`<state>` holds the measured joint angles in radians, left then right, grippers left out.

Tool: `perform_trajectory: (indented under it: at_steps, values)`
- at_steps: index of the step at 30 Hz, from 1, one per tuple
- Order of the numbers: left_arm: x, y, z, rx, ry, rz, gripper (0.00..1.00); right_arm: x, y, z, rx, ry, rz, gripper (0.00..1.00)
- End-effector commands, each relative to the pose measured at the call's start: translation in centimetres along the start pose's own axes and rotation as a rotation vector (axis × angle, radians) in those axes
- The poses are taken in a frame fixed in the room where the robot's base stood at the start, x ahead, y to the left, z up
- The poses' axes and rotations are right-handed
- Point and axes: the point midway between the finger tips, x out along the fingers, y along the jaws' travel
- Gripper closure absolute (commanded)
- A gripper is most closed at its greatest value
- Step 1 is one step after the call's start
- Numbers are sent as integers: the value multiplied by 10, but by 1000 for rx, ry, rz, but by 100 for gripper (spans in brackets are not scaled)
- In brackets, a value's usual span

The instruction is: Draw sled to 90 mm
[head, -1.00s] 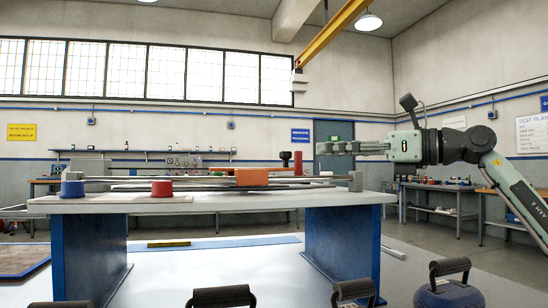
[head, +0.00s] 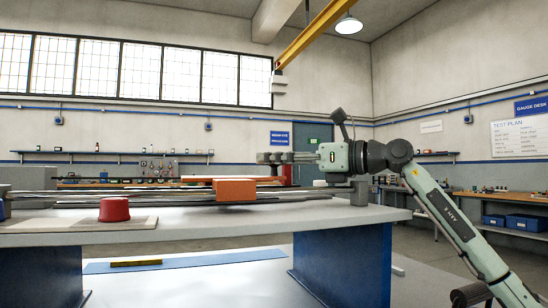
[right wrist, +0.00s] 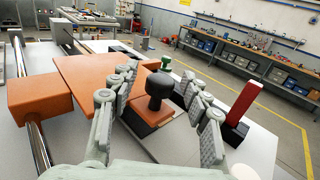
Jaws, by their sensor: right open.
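The sled is an orange carriage; in the head view its end block (head: 235,190) sits on the steel rails of the bench. In the right wrist view its orange plate (right wrist: 90,78) and a block (right wrist: 40,98) on a shiny rail (right wrist: 38,142) show. A black knob (right wrist: 158,92) stands upright on an orange base at the plate's right side. My right gripper (head: 262,158) is open, and its fingers (right wrist: 159,78) lie on both sides of the knob, with visible gaps. The fingers hide the knob in the head view. No millimetre scale is readable. My left gripper is not in view.
A red upright block (right wrist: 242,103) on a black foot stands just right of the fingers. A red cup-shaped piece (head: 114,210) sits on a pale board at the bench's left. A grey end block (head: 360,193) closes the rails. A green knob (right wrist: 166,63) stands beyond.

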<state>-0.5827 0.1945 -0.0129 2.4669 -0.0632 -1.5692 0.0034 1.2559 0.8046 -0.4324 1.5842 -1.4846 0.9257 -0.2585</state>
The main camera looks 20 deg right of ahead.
Motion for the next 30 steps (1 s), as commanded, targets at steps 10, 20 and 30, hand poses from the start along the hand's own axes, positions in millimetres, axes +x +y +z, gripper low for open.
perform_trajectory:
  at_steps: [10,20,30]
  values:
    - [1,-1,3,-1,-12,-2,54,6,0,0,0,-1,0,53]
    - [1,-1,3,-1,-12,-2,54,5,0,0,0,0,0,94]
    - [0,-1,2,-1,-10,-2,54,6,0,0,0,0,0,100]
